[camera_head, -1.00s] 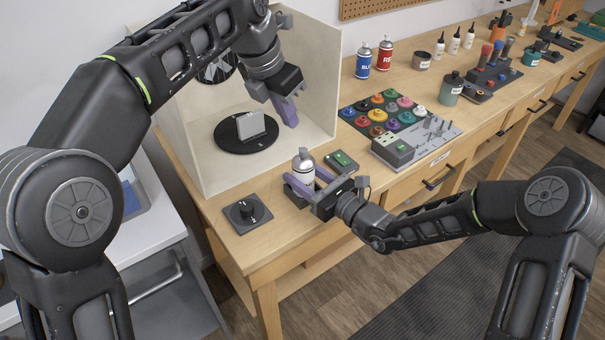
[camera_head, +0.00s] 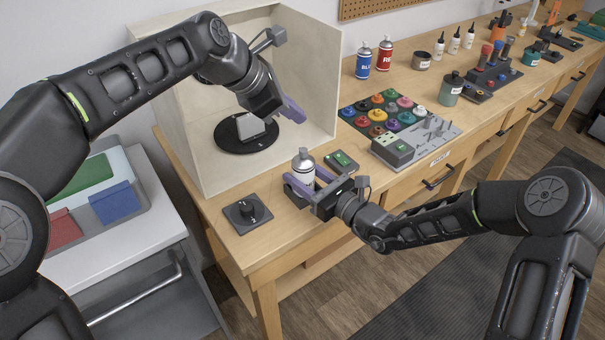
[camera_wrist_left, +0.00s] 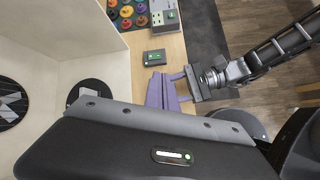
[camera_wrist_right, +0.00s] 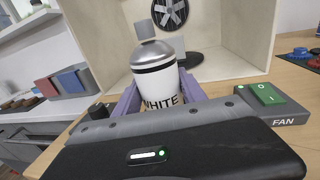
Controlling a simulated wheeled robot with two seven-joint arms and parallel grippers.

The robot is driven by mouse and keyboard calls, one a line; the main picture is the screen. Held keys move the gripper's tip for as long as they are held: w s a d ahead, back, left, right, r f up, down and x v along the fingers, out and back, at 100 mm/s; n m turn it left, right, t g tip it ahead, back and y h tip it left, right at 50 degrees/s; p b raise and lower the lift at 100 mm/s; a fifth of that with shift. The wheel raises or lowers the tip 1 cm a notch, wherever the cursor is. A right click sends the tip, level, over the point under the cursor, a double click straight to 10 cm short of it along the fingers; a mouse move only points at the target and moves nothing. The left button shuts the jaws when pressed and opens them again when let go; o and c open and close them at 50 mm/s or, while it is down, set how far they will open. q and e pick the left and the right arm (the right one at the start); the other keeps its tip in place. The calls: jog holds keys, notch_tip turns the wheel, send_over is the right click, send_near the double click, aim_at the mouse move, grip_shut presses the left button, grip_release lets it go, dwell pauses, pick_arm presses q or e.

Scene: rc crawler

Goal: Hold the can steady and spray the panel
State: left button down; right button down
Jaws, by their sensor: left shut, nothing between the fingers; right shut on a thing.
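The white spray can (camera_head: 303,168) stands upright at the front of the bench; its label reads WHITE in the right wrist view (camera_wrist_right: 160,82). My right gripper (camera_head: 302,186) is shut around its lower body. My left gripper (camera_head: 296,112) is shut and empty, above and beyond the can, near the booth's open side; its purple fingers show in the left wrist view (camera_wrist_left: 162,90). The pale grey panel (camera_head: 250,127) stands on a black turntable (camera_head: 232,146) inside the booth, its top partly hidden by my left arm.
The cream spray booth (camera_head: 322,90) surrounds the turntable, with a fan (camera_wrist_right: 172,12) in its back wall. A green fan switch (camera_head: 341,160) is right of the can; a dark knob box (camera_head: 247,212) is left.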

pick_arm(q)
jog(key=m, duration=0.1)
jog(key=w+d+m+t, duration=0.1)
jog(key=m, duration=0.1)
jog(key=shift+w+r+m, duration=0.2)
jog(key=shift+w+m, duration=0.1)
jog(key=shift+f, duration=0.15)
